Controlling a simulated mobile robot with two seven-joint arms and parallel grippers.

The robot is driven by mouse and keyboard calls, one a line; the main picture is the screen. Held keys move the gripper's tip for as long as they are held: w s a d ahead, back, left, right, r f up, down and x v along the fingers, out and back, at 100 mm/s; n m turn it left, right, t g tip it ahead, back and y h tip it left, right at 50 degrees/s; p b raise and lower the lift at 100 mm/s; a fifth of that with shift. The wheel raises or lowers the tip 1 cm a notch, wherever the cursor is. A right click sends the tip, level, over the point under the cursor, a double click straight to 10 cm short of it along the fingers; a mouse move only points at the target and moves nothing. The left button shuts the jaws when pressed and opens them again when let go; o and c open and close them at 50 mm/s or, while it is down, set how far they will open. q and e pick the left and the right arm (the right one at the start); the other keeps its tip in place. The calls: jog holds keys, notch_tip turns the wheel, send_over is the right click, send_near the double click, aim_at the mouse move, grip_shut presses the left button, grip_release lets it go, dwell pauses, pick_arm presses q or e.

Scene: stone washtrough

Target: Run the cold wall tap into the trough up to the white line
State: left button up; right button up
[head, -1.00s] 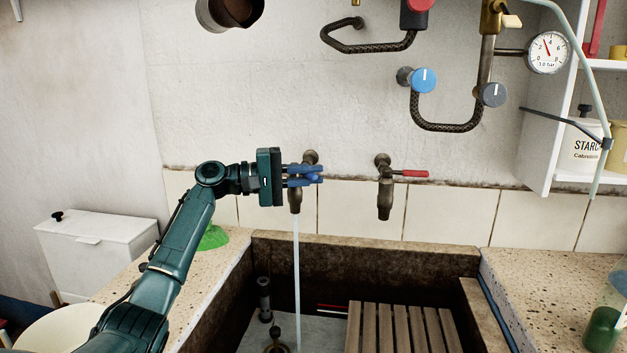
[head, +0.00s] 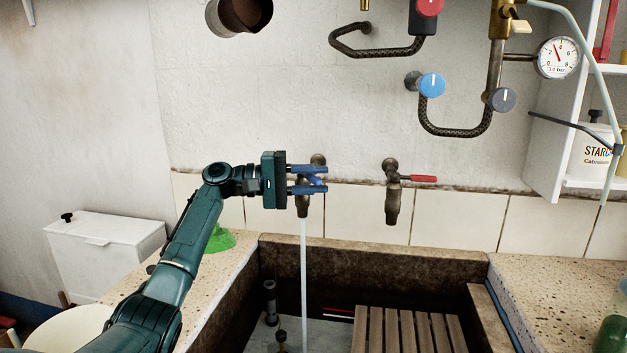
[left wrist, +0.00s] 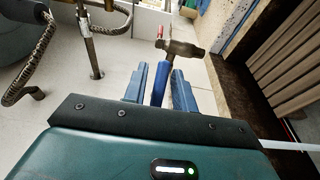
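The cold wall tap (head: 302,205) with a blue lever (head: 316,181) is on the left of the tiled wall, and a clear stream (head: 303,270) falls from it into the stone trough (head: 375,260). My left gripper (head: 312,180) is at the lever with its fingers apart. In the left wrist view the blue lever (left wrist: 160,84) lies between the fingers, with gaps on both sides. A thin white line (head: 338,316) shows under a red one on the trough's inner wall, partly hidden by the slatted rack. The water level is hard to tell. My right gripper is out of view.
A red-levered tap (head: 393,200) is to the right. A slatted wooden rack (head: 408,330) is in the trough's right part, and an upright pipe (head: 269,300) is at its left. Blue (head: 431,85) and grey (head: 502,100) knobs and a pressure gauge (head: 557,58) are above.

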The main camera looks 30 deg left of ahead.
pick_arm(q)
jog(key=shift+o, duration=0.5)
jog(key=shift+a, duration=0.1)
jog(key=b+v, duration=0.1)
jog(key=v, duration=1.2)
dwell(6.1)
